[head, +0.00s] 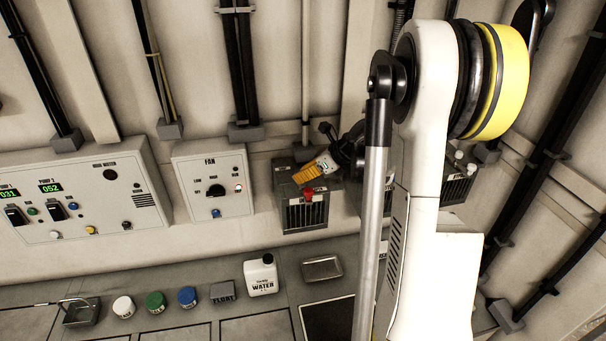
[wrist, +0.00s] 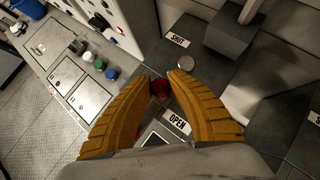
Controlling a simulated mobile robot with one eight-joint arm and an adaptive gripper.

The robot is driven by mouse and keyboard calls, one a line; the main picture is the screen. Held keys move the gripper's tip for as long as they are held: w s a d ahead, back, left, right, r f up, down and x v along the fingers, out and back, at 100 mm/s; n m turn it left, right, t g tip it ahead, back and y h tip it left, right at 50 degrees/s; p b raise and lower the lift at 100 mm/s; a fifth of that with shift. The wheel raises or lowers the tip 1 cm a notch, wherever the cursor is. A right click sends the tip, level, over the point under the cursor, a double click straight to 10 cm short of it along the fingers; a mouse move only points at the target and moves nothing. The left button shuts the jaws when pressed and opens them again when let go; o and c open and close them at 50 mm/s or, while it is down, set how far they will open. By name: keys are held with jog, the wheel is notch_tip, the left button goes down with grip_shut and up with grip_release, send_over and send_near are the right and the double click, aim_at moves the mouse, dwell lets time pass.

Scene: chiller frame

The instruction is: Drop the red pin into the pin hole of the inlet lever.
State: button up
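My gripper (head: 309,177) has orange ribbed fingers and is above the top of a dark grilled box under the wall panels. In the wrist view, the red pin (wrist: 160,88) sits between the two fingertips (wrist: 166,80), which close in on it from both sides. It also shows in the head view as a red knob (head: 308,194) just below the fingers. The pin's lower part is hidden. An OPEN label (wrist: 178,122) and a SHUT label (wrist: 179,40) lie on the dark surface, with a pale round knob (wrist: 186,63) between them. I cannot make out the pin hole.
A grey block (wrist: 236,40) with an upright bar stands beyond the SHUT label. A fan panel (head: 213,180) is left of the grilled box (head: 304,216). A water jug (head: 261,275), a metal tray (head: 322,268) and coloured caps (head: 155,302) stand on the bench below.

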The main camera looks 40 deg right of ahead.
jog(key=o, duration=0.4)
jog(key=shift+o, duration=0.2)
jog(key=shift+s+r, duration=0.1)
jog(key=v, duration=1.1)
jog(key=shift+s+d+r, duration=0.15)
jog(key=shift+s+r, duration=0.1)
jog(key=shift+s, duration=0.05)
